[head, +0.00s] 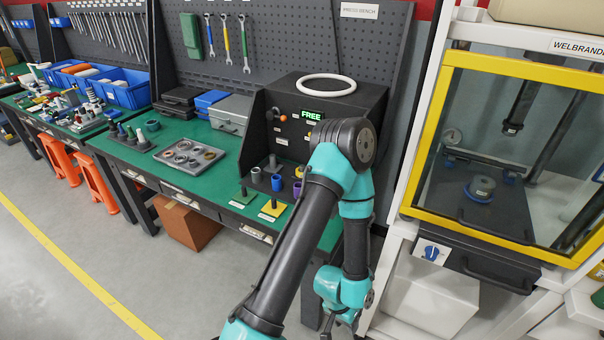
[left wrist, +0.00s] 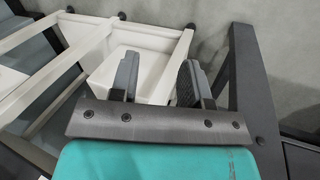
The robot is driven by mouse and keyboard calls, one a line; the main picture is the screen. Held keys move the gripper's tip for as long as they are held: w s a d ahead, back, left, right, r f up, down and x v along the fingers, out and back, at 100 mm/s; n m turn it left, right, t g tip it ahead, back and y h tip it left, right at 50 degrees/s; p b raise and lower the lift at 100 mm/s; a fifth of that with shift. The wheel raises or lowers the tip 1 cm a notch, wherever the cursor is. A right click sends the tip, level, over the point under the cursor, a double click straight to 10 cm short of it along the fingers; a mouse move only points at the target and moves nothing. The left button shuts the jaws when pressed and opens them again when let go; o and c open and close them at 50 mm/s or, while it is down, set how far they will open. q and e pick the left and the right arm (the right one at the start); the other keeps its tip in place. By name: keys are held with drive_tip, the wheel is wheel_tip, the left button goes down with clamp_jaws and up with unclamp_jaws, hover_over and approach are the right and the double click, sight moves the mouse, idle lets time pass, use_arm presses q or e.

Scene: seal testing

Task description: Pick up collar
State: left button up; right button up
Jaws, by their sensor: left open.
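Several ring-shaped parts lie in a shallow tray (head: 163,154) on the green bench; I cannot tell which part is the collar. Small round parts also stand by the press, among them a blue one (head: 277,182) and a grey one (head: 256,174). My left gripper (head: 347,321) hangs low in front of the bench, at the bottom edge of the head view and only partly visible. In the left wrist view its two fingers (left wrist: 158,78) are apart with nothing between them. My right gripper is not in view.
A dark press (head: 345,105) with a "FREE" display and a white ring (head: 326,85) on top stands on the bench. A yellow-framed glass cabinet (head: 425,130) is at right. White framing (left wrist: 150,30) and a white box (left wrist: 125,68) lie beyond my fingers.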

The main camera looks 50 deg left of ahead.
use_arm(q)
drive_tip(key=o, duration=0.8)
drive_tip(key=shift+c, duration=0.2)
